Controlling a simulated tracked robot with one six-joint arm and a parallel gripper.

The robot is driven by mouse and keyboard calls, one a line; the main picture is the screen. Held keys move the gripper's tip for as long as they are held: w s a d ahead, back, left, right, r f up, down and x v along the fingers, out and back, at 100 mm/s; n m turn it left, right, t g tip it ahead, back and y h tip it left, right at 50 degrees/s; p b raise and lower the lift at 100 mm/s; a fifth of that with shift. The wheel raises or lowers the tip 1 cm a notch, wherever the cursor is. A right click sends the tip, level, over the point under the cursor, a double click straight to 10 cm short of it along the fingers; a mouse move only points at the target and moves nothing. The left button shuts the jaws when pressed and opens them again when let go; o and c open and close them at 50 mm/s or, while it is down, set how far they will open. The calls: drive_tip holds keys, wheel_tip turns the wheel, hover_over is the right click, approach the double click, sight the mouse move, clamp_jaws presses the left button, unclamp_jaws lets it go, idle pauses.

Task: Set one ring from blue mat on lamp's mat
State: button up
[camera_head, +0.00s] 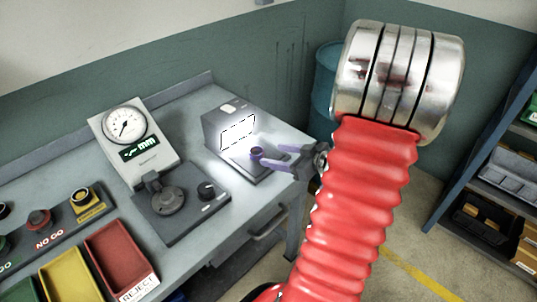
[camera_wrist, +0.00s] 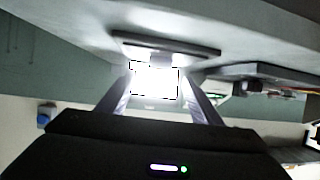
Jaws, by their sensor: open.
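The grey lamp box (camera_head: 229,125) with its bright lit panel (camera_head: 238,132) stands at the back right of the bench. The lamp's dark mat (camera_head: 262,173) lies in front of it. A small dark purple ring (camera_head: 256,153) sits on that mat. My gripper (camera_head: 271,156) has purple fingers and is open, reaching in from the right, its tips just beside the ring. In the wrist view the fingers are spread on either side of the glaring lamp panel (camera_wrist: 154,80), and the mat (camera_wrist: 165,46) shows above it. I see no blue mat in either view.
A dial gauge (camera_head: 124,125) and a dark unit with a knob (camera_head: 180,204) stand left of the lamp. A red reject tray (camera_head: 121,258), a yellow tray (camera_head: 68,278) and a NO GO stand (camera_head: 60,228) lie further left. The bench's right edge is close to my gripper.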

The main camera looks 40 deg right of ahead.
drive_tip(key=shift+v, duration=2.3)
drive_tip(key=w+d+r+g+h, duration=0.1)
drive_tip(key=w+r+h, duration=0.45)
drive_tip(key=w, duration=0.25)
drive_tip(key=w+a+r+m+g+h, duration=0.1)
drive_tip(key=a+r+m+g+h, duration=0.1)
drive_tip(key=a+r, duration=0.4)
drive_tip(key=s+a+g+y, duration=0.1)
drive_tip(key=s+a, duration=0.3)
drive_tip(key=a, duration=0.5)
drive_tip(key=s+a+g+y, duration=0.2)
drive_tip(key=s+a, duration=0.3)
drive_tip(key=a, duration=0.4)
drive_tip(key=s+a+g+y, duration=0.1)
drive_tip(key=s+a+y, duration=0.2)
drive_tip(key=a, duration=0.7)
drive_tip(key=shift+s+n+g, duration=0.3)
drive_tip(key=shift+s+g, duration=0.1)
drive_tip(key=shift+s, duration=0.45)
drive_tip(key=shift+d, duration=0.1)
